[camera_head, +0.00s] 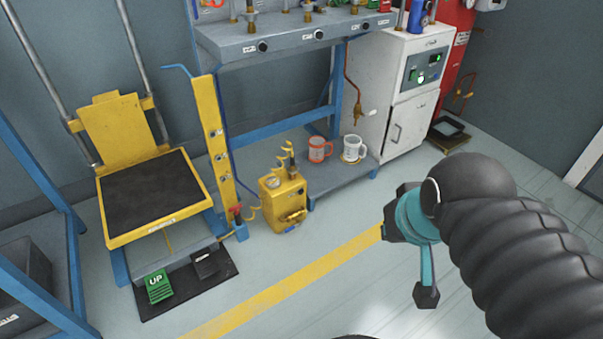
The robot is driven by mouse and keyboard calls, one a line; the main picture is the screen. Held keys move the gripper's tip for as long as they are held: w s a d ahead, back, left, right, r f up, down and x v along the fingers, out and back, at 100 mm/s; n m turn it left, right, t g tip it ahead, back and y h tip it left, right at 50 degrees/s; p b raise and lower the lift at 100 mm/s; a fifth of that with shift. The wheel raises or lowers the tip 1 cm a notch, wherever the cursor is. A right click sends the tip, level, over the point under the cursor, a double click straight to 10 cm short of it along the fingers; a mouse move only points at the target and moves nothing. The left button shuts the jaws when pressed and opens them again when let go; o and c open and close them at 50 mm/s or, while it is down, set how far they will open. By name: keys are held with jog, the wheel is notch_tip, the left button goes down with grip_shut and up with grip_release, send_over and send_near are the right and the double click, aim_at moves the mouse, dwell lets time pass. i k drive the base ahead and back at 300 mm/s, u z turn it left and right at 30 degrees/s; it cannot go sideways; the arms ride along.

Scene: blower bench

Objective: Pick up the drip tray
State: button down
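My gripper (409,262), teal and dark grey, is in the right half of the view, nearer to me and lower in the picture than the tray. Its fingers look spread apart, with nothing seen between them. It is well clear of the tray.
A white cabinet (403,85) stands left of the tray, and the red cylinder (458,50) rises behind it. Two mugs sit on the blue bench's low shelf (345,185). A yellow can (283,203) and a yellow lift (150,225) stand farther left. Floor before the tray is clear.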

aim_at(446, 127)
jog(key=z, duration=0.7)
jog(key=i, duration=0.6)
jog(key=z, duration=0.15)
